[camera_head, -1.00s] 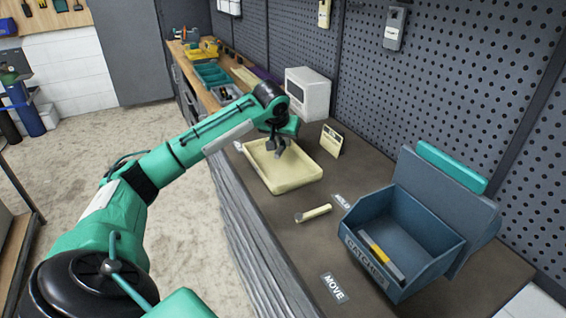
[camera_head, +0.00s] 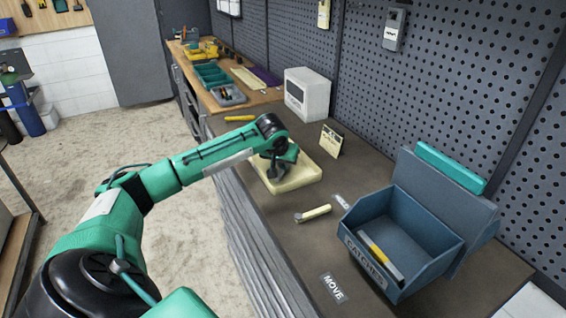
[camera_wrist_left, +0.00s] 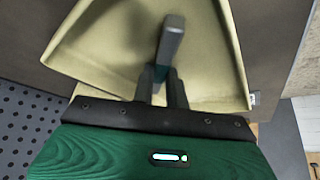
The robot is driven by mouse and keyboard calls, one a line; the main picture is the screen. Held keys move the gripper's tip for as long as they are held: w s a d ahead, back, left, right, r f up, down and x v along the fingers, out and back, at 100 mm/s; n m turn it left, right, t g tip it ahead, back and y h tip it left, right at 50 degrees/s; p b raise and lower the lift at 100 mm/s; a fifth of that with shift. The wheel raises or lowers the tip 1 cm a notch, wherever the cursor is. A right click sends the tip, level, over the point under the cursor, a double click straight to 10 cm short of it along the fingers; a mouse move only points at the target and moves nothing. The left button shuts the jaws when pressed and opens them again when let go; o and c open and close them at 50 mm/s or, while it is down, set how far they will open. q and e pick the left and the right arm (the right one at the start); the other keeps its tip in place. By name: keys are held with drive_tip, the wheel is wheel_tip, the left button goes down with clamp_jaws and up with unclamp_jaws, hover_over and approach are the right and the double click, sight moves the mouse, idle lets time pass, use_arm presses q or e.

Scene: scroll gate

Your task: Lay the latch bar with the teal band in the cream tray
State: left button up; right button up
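My left gripper (camera_head: 272,174) is over the cream tray (camera_head: 307,171) on the bench, and my wrist covers part of the tray in the head view. In the left wrist view, the gripper (camera_wrist_left: 161,88) is shut on a grey latch bar (camera_wrist_left: 172,38) with a teal band (camera_wrist_left: 158,73) at the fingertips. The bar points away from the gripper over the floor of the tray (camera_wrist_left: 215,75). I cannot tell whether it touches the tray. My right gripper is not in view.
A cream bar (camera_head: 316,213) lies on the bench between bin and tray. A yellow bar (camera_head: 240,118) lies behind the arm. A small card (camera_head: 330,141) and white box (camera_head: 308,93) stand behind the tray.

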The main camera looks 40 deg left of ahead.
use_arm(q)
drive_tip(key=o, duration=0.4)
drive_tip(key=shift+o, duration=0.2)
drive_tip(key=v, duration=1.2)
drive_tip(key=shift+b, duration=0.3)
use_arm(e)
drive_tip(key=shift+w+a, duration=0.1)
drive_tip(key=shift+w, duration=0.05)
use_arm(q)
drive_tip(key=shift+r, duration=0.15)
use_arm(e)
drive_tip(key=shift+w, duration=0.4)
